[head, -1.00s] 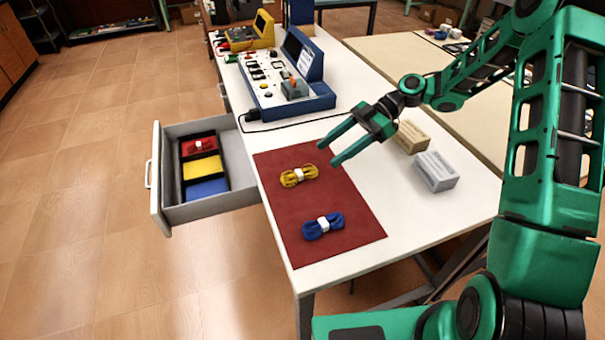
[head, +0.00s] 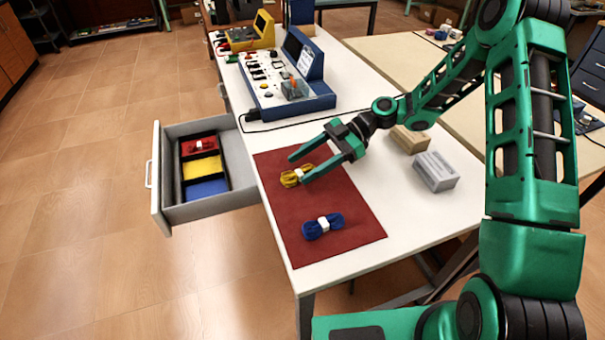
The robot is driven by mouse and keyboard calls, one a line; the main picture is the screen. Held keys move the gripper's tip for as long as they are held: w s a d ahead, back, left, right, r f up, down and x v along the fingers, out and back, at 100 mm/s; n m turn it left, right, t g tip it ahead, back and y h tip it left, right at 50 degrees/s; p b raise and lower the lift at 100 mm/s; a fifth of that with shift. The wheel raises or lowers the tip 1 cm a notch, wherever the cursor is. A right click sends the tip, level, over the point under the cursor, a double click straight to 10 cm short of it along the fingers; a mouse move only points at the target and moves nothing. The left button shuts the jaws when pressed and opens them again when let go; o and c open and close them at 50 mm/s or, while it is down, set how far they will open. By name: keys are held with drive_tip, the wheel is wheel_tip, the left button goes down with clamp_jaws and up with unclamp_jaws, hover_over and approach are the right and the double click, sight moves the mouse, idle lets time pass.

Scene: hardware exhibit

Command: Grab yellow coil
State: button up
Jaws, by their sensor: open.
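The yellow coil (head: 289,179), a bundled cable with a white band, lies on the dark red mat (head: 340,191) on the white table. My green gripper (head: 297,170) is open, its two fingers pointing left over the coil. One finger shows just behind the coil and the other overlaps its right end in the picture. I cannot tell how high the fingers are above the coil or whether they touch it. A blue coil (head: 322,226) with a white band lies nearer on the same mat.
An open drawer (head: 239,157) at the left holds a tray with red, yellow and blue sections; a red coil (head: 200,146) lies in the red one. A blue console (head: 310,104) stands behind the mat. A tan box (head: 411,139) and a grey box (head: 436,172) stand to its right.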

sight(292, 174)
drive_tip(key=shift+x, duration=1.55)
drive_tip(key=c, duration=1.1)
drive_tip(key=shift+c, duration=0.2)
